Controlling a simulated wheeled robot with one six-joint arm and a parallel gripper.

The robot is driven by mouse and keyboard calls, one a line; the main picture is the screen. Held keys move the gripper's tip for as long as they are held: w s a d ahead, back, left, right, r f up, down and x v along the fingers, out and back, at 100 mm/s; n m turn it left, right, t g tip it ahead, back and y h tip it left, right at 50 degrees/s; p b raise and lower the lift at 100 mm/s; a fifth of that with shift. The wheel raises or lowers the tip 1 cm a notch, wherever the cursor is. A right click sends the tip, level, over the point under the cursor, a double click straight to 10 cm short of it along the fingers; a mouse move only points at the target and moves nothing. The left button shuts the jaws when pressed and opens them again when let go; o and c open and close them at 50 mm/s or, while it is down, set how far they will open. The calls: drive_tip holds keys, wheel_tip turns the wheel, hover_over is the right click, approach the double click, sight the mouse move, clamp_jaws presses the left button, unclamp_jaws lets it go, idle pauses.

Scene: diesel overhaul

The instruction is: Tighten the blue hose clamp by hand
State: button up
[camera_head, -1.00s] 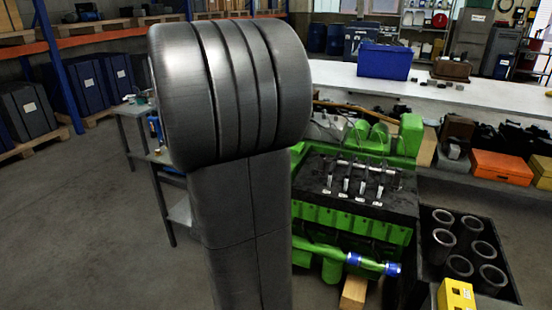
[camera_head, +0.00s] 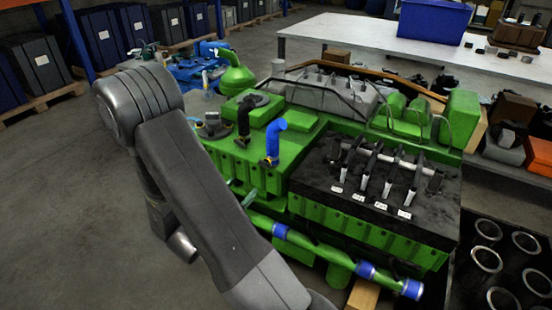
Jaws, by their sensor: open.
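A blue elbow hose (camera_head: 274,142) stands upright on the green engine block (camera_head: 262,178), bent over at its top. A small orange-brown band (camera_head: 266,163) sits around its foot; it is too small to tell whether it is tight. Blue bands also ring the green pipe along the engine's front: one near my arm (camera_head: 280,230), one further right (camera_head: 365,270) and one at the pipe's end (camera_head: 411,289). My arm crosses the left and lower middle of the view, left of the blue hose. My gripper does not show; my arm may hide it.
A black elbow hose (camera_head: 245,116) stands just left of the blue one. A black cylinder head (camera_head: 375,190) with several metal rockers fills the engine's right side. A white table (camera_head: 410,45) with a blue bin (camera_head: 434,18) is behind. Open floor (camera_head: 60,210) lies left.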

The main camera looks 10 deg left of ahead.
sight(263, 166)
drive_tip(key=p+x, duration=0.1)
drive_tip(key=x, duration=1.2)
drive_tip(key=shift+w+d, duration=0.2)
drive_tip(key=shift+w, duration=0.05)
drive_tip(key=c, duration=1)
